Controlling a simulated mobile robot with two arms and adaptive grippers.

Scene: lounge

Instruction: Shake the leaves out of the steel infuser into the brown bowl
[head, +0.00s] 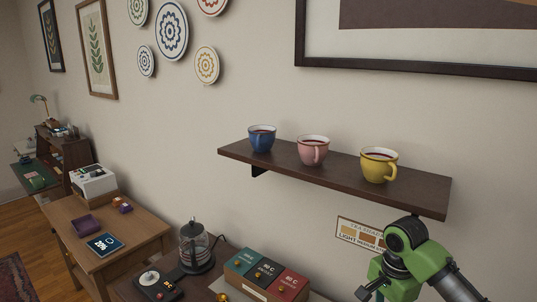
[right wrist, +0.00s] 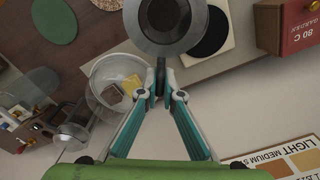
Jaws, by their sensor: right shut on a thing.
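My right gripper (right wrist: 160,88) is shut on the thin handle of a round, dark-grey metal piece that looks like the steel infuser (right wrist: 166,22). Its round head is cut off by the top edge of the right wrist view. I cannot tell whether leaves are inside. In the head view my right gripper (head: 366,293) is at the bottom right, below the shelf, with its tips near the frame edge. The infuser cannot be made out there. I cannot make out the brown bowl in either view. My left gripper is out of view.
A wall shelf (head: 330,180) with blue, pink and yellow cups is above my right gripper. Tea boxes (head: 268,272) and a glass kettle (head: 195,250) stand left of it. A glass jar (right wrist: 112,85) with cubes is close left of the fingers in the wrist view.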

